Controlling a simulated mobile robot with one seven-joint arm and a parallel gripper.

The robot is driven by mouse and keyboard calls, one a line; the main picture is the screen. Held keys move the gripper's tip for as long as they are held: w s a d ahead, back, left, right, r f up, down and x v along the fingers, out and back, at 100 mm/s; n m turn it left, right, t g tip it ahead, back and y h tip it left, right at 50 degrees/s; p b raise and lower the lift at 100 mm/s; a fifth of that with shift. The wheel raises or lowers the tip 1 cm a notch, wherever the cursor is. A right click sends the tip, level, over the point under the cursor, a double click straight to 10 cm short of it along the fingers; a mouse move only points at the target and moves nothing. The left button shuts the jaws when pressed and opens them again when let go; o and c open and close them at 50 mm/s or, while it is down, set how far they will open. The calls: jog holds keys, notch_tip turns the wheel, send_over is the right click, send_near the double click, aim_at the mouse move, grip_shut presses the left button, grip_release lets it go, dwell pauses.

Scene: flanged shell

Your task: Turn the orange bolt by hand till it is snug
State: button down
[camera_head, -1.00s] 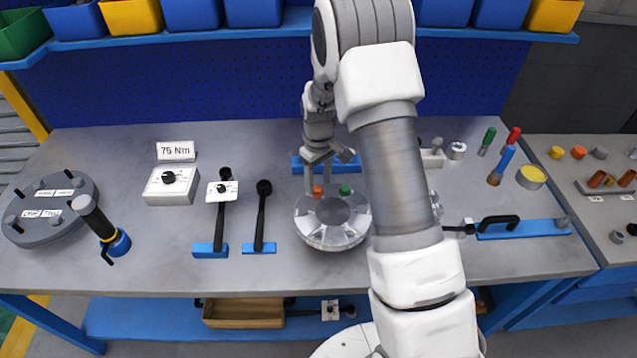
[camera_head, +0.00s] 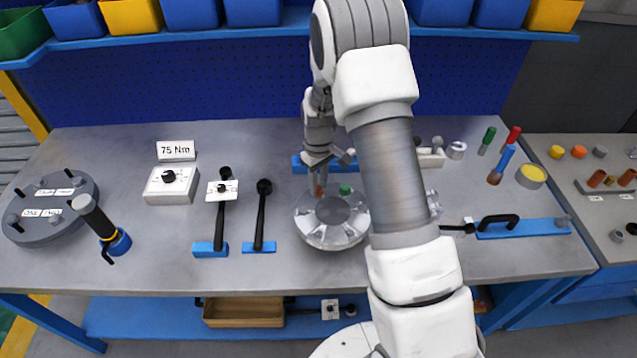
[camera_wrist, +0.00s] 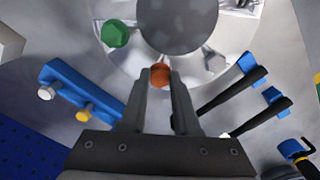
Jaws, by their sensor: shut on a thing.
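The orange bolt (camera_wrist: 160,75) stands in the flange of the silver shell (camera_head: 331,238), at the flange's back left in the head view. My gripper (camera_wrist: 160,85) is shut on the bolt's head, one finger on each side. In the head view my gripper (camera_head: 319,182) comes down from above and hides most of the orange bolt (camera_head: 319,190). A green bolt (camera_wrist: 115,33) sits in the same flange close by, apart from my fingers; it also shows in the head view (camera_head: 345,190). How deep the orange bolt sits is hidden.
A blue holder (camera_wrist: 80,88) lies close behind the shell. Two black-handled wrenches (camera_head: 259,220) on blue stands, a white box with a knob (camera_head: 172,185) and a "75 Nm" sign (camera_head: 176,150) are left. The bench front is clear.

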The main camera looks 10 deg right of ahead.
jog(key=shift+m, duration=0.4)
jog(key=m+b, duration=0.1)
jog(key=m, duration=0.2)
jog(key=shift+a+b, duration=0.1)
jog(key=shift+b, duration=0.3)
jog(key=m+b, duration=0.1)
jog(key=m, duration=0.2)
jog(key=shift+a+m, duration=0.1)
jog(key=shift+m, duration=0.3)
jog(key=m, duration=0.6)
jog(key=shift+w+a+r, duration=0.1)
jog(key=shift+w+r, duration=0.1)
jog(key=shift+m, duration=0.3)
jog(key=c, duration=0.9)
grip_release()
jog(key=shift+o, duration=1.3)
jog(key=shift+s+f, duration=0.1)
